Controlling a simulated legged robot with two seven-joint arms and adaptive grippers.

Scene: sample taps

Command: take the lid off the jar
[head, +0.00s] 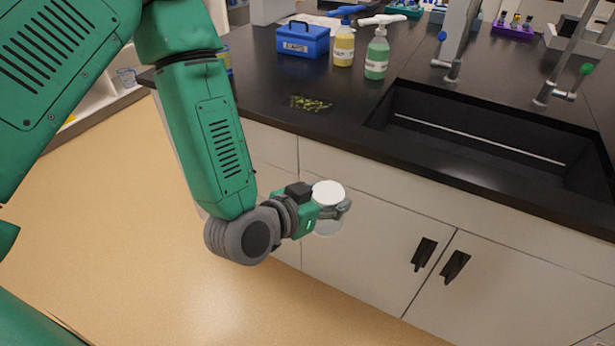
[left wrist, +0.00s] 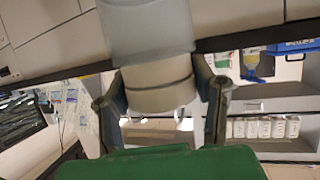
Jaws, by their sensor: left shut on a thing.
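The jar is a small clear, frosted vessel (head: 328,227) with a round white lid (head: 327,188) on top. It is held in the air in front of the cabinet doors, roughly upright. My left gripper (head: 334,211) is shut on it near the top. In the left wrist view the gripper's (left wrist: 161,100) two fingers lie on either side of the white lid (left wrist: 158,88), and the translucent jar body (left wrist: 147,30) extends beyond it. The lid and body appear together, with no clear gap. My right gripper is in neither view.
A black counter (head: 300,120) with a sunken sink (head: 470,140) stands behind the jar. On it are a blue box (head: 302,42), a yellow bottle (head: 344,47), a green bottle (head: 377,56), taps (head: 562,92) and a greenish patch (head: 309,103). Open floor (head: 130,230) lies to the left.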

